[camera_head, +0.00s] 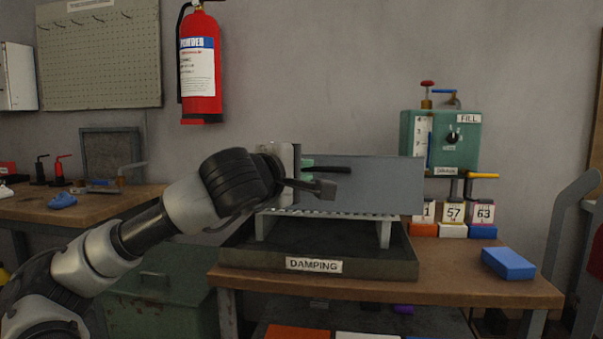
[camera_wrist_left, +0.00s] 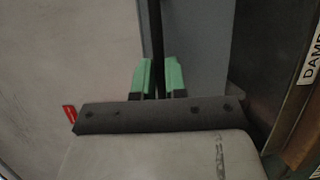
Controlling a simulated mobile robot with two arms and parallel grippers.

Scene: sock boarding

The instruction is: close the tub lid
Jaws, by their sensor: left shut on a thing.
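The damping tub (camera_head: 405,270) is a dark open tray with a "DAMPING" label on its front, standing on the wooden bench. Its grey flat lid (camera_head: 385,185) stands raised above the tub. My left gripper (camera_head: 309,170) is at the lid's left part, its green fingers shut on a dark bar-like handle (camera_head: 335,169). In the left wrist view the green fingers (camera_wrist_left: 158,78) close on either side of the dark handle (camera_wrist_left: 157,35), with the grey lid (camera_wrist_left: 198,45) behind it. My wrist hides the lid's left edge. My right gripper is not in view.
A pale rack (camera_head: 385,235) stands inside the tub. A green fill box (camera_head: 460,150) stands behind right, with numbered cards (camera_head: 453,212) below it. A blue block (camera_head: 508,263) lies at the bench's right end. A green bin (camera_head: 165,300) is below left.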

